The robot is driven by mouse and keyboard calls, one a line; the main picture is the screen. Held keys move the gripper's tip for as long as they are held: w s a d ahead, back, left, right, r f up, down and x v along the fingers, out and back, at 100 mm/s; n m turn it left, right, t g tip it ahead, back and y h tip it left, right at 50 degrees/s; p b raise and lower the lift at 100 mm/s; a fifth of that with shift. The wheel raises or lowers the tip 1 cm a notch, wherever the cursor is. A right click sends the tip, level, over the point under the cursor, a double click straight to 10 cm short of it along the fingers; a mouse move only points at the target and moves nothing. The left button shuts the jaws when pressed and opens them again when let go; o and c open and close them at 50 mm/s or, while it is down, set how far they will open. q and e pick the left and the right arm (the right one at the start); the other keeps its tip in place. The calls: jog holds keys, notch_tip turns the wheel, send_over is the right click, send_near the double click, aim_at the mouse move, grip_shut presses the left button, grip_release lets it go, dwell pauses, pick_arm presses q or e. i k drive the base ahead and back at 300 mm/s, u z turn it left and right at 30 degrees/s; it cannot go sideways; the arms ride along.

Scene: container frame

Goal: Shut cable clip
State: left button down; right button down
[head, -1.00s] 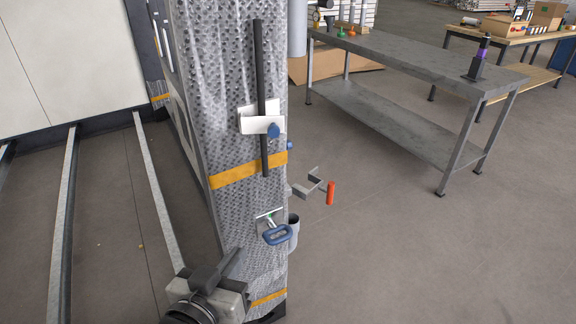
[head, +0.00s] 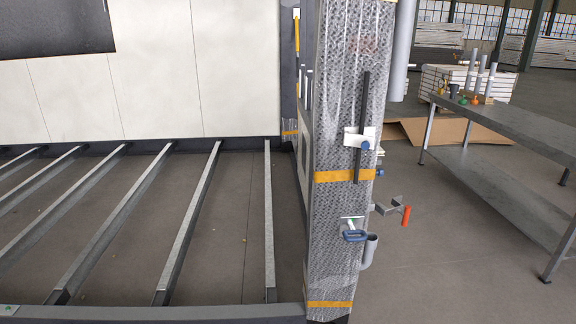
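A wrapped column (head: 335,235) stands right of centre in the head view. A black vertical strip (head: 361,100), which looks like the cable, runs down its face. A white clip-like plate (head: 354,138) with a blue knob (head: 366,145) crosses the strip. I cannot tell whether this clip is open or shut. Neither of my grippers is in view.
A grey clamp with a red handle (head: 406,215) juts from the column's right side, above a grey cup (head: 369,248). A metal workbench (head: 500,125) stands at the right. Metal floor beams (head: 190,220) and a low front rail (head: 180,313) lie left.

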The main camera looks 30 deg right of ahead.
aim_at(365, 142)
jog(key=u, duration=2.8)
jog(key=i, duration=0.15)
jog(key=z, duration=2.65)
jog(key=i, duration=1.55)
jog(key=z, duration=1.4)
